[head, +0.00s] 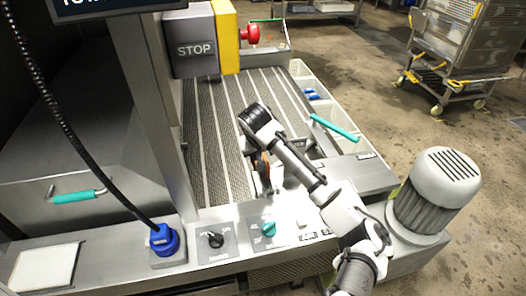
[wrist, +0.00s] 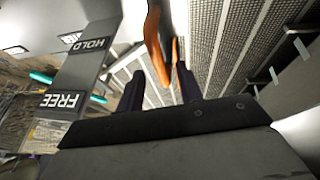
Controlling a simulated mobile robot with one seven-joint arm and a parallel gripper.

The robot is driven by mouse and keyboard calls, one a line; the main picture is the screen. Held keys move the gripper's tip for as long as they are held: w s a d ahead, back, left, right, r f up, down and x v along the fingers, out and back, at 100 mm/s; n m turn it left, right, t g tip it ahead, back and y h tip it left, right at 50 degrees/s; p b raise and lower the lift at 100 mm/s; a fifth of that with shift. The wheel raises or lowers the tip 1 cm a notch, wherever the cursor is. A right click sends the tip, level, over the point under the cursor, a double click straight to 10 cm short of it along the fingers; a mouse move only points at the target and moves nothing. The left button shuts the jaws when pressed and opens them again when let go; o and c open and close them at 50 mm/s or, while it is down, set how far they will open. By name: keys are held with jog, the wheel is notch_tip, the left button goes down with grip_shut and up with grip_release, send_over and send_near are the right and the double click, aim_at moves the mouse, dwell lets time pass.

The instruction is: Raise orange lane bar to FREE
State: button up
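The orange lane bar (wrist: 156,45) shows at the top middle of the wrist view, with a second narrow orange piece (wrist: 175,52) beside it. Part of the orange bar also shows in the head view (head: 263,168), partly hidden by my arm. My gripper (wrist: 160,86) is open, its two dark fingers apart. The bar's lower end lies between and beyond the fingertips; I cannot tell whether they touch. A grey plate to the left carries a HOLD label (wrist: 90,45) and a FREE label (wrist: 62,100), both upside down in the wrist view.
A slatted conveyor bed (head: 215,130) lies behind the panel. A teal-handled lever (head: 334,128) stands to its right. The front panel has a black knob (head: 213,239), a teal knob (head: 268,229) and a blue plug (head: 162,240). A grey motor (head: 435,190) stands at the right.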

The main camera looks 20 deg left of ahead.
jog(key=shift+x, duration=0.85)
jog(key=shift+c, duration=0.5)
grip_shut()
